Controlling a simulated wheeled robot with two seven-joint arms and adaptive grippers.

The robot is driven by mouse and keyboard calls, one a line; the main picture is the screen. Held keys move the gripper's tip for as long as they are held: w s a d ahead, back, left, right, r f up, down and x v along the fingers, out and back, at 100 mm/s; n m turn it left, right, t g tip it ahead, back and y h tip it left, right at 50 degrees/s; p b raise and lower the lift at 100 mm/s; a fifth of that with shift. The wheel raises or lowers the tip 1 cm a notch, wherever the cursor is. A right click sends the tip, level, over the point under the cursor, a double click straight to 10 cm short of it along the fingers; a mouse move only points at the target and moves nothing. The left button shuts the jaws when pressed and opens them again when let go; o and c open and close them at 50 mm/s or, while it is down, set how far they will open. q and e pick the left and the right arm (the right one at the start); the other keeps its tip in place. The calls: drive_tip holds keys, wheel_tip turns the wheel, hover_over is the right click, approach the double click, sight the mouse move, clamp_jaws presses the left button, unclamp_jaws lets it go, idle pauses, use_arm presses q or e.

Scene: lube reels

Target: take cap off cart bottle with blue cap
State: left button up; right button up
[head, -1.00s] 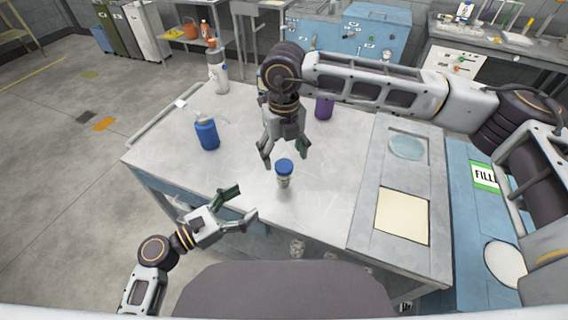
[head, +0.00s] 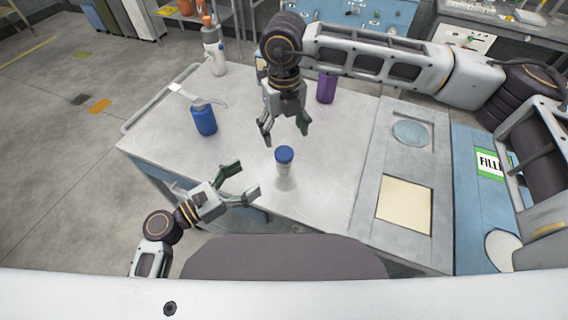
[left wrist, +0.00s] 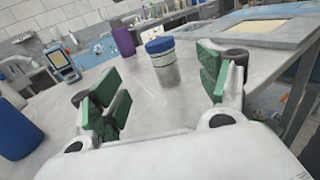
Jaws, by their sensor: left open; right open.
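The bottle with the blue cap (head: 284,155) stands upright on the cart top (head: 235,120), with its cap on. In the left wrist view the bottle (left wrist: 166,68) shows a blue cap, a pale label and a clear lower body. My left gripper (head: 246,182) is open at the cart's front edge, left of and nearer than the bottle, not touching it. In the left wrist view its green-padded fingers (left wrist: 160,88) are spread, with the bottle beyond them. My right gripper (head: 285,130) is open, pointing down just behind the bottle, and holds nothing.
A blue bottle (head: 204,119) stands at the cart's left and a purple one (head: 326,88) behind my right gripper. A white spray bottle (head: 214,55) is at the back left. A panel with a cream square (head: 404,204) lies at the right.

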sight(282, 156)
use_arm(q)
drive_tip(key=shift+x, duration=6.6)
drive_tip(key=shift+s, duration=0.1)
drive_tip(key=c, duration=1.4)
drive_tip(key=o, duration=1.4)
drive_tip(key=shift+c, duration=0.2)
drive_tip(key=shift+a, duration=0.1)
drive_tip(key=shift+v, duration=5.9)
drive_tip(key=shift+s, duration=0.1)
